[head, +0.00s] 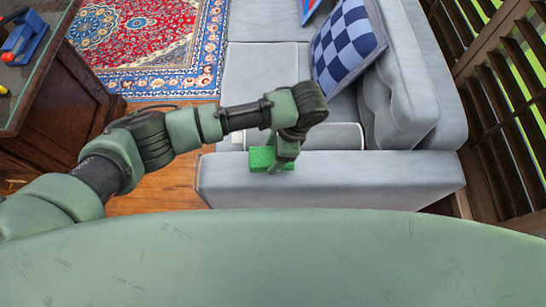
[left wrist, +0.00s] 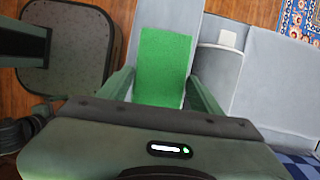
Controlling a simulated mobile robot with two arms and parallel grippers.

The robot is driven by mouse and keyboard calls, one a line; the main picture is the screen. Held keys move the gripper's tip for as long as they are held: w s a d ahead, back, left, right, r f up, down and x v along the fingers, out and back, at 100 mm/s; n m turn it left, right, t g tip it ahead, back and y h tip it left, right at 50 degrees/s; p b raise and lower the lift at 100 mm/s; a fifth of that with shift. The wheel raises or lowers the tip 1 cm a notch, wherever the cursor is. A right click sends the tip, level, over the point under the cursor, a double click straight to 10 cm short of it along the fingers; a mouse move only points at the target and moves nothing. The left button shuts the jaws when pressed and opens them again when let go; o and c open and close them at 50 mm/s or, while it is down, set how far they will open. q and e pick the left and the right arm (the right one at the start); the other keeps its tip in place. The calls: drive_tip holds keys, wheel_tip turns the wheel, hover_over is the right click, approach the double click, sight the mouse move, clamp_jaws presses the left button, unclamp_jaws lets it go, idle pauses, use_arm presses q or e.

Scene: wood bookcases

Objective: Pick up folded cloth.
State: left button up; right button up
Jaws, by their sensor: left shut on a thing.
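The folded cloth (head: 262,158) is a bright green, flat rectangle at the top of the grey sofa's near arm in the head view. In the left wrist view the green cloth (left wrist: 163,62) lies between the two fingers. My left gripper (head: 280,162) reaches down onto the cloth from above and is shut on it. It also shows in the left wrist view (left wrist: 160,98), with a finger at each side of the cloth. I cannot tell whether the cloth is clear of the sofa arm. My right gripper is not in view.
The grey sofa (head: 400,175) fills the middle and right, with a blue checkered cushion (head: 347,45) on it. A dark wooden desk (head: 50,110) stands at the left. A patterned rug (head: 150,45) lies beyond on the wood floor. Slatted shutters (head: 510,110) line the right.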

sight(273, 156)
use_arm(q)
wheel_tip(273, 156, up, 15)
drive_tip(key=p, duration=0.2)
drive_tip(key=shift+r, duration=0.2)
